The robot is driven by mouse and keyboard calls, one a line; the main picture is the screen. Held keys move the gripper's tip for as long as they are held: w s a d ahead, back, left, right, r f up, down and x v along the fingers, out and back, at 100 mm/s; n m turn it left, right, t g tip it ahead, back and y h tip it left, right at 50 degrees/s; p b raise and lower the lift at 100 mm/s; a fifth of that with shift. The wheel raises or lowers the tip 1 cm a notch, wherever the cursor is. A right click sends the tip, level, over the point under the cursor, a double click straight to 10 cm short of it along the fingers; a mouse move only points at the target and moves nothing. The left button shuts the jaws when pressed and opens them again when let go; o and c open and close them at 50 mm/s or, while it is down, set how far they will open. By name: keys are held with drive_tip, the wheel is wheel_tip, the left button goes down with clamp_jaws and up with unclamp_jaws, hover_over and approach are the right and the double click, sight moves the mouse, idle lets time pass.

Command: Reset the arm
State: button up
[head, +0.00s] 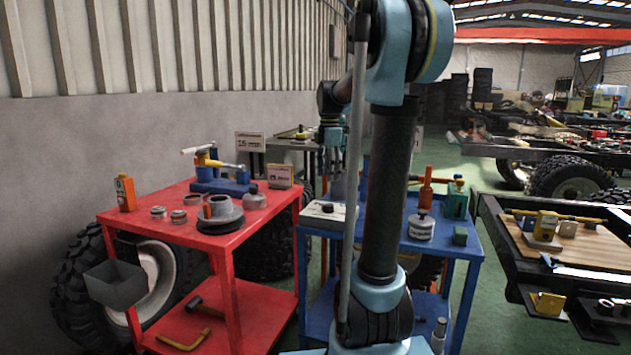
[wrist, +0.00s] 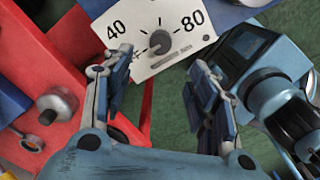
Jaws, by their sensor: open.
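My gripper (head: 333,160) hangs pointing down behind my upright arm column in the head view, above the gap between the red cart and the blue table. In the wrist view its two fingers (wrist: 160,78) are spread apart with nothing between them. The green floor shows between the fingers, with the white dial box marked 40 and 80 (wrist: 140,32) beyond the tips. My arm hides part of the blue table in the head view.
The red cart (head: 185,233) holds metal parts, an orange bottle (head: 124,192) and a blue vise (head: 222,182). The blue table (head: 408,243) carries the dial box (head: 325,212) and bottles. A dark workbench (head: 500,232) stands right. Large tyres sit behind the cart.

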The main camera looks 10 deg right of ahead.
drive_tip(key=s+f+m+t, duration=0.1)
drive_tip(key=s+f+m, duration=0.9)
drive_tip(key=s, duration=0.5)
drive_tip(key=s+f+m+t, duration=0.1)
drive_tip(key=s+f+m, duration=1)
drive_tip(key=s, duration=0.5)
drive_tip(key=shift+s+d+f, duration=0.15)
drive_tip(key=shift+d+f, duration=0.1)
drive_tip(key=shift+f, duration=0.05)
